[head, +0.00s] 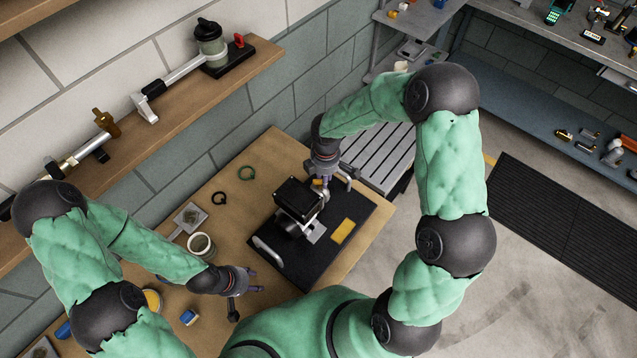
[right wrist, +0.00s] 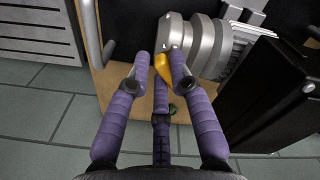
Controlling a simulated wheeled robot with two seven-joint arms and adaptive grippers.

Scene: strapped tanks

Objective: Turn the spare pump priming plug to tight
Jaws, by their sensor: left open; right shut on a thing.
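The pump (head: 298,199), with a black box-shaped body and silver casing, stands on a black base plate (head: 285,262) on the wooden table. In the right wrist view, its rounded silver casing (right wrist: 205,45) lies just beyond my fingertips. The yellow priming plug (right wrist: 163,68) sits at the casing, between the fingers of my right gripper (right wrist: 160,62), which is shut on it. In the head view, my right gripper (head: 321,180) is at the pump's far side and mostly hides the plug. My left gripper (head: 254,281) is open and empty above the table, left of the base plate.
A cup (head: 201,245), a green ring (head: 246,173) and a black ring (head: 218,198) lie on the table (head: 262,150). Metal handles rise from the base plate, one (right wrist: 92,35) close to my right fingers. A wall shelf (head: 250,67) holds more fittings.

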